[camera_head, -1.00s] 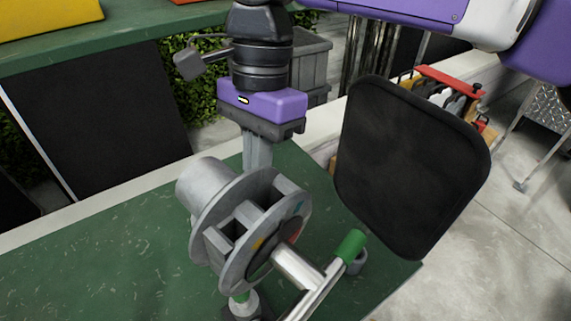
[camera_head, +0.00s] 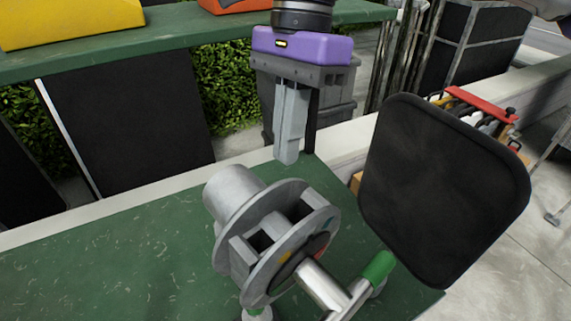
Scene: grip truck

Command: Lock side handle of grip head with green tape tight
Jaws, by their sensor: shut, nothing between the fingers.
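The grip head (camera_head: 276,240) is a grey metal disc-like body with slots, a cylinder stub at its upper left and coloured marks on its face. It stands over the green table. A metal side handle (camera_head: 327,285) projects from its face toward the lower right, near a bar with a green grip (camera_head: 378,267). My gripper (camera_head: 297,158), with a purple body, points down behind and above the grip head. Its fingers are shut and empty, and a gap shows between them and the head.
A black padded panel (camera_head: 445,190) stands right of the grip head, close to the green grip. The green table (camera_head: 100,265) is clear at left. Behind are a green shelf (camera_head: 150,45) with a yellow case (camera_head: 70,22), a dark panel (camera_head: 125,125) and a grey bin (camera_head: 338,100).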

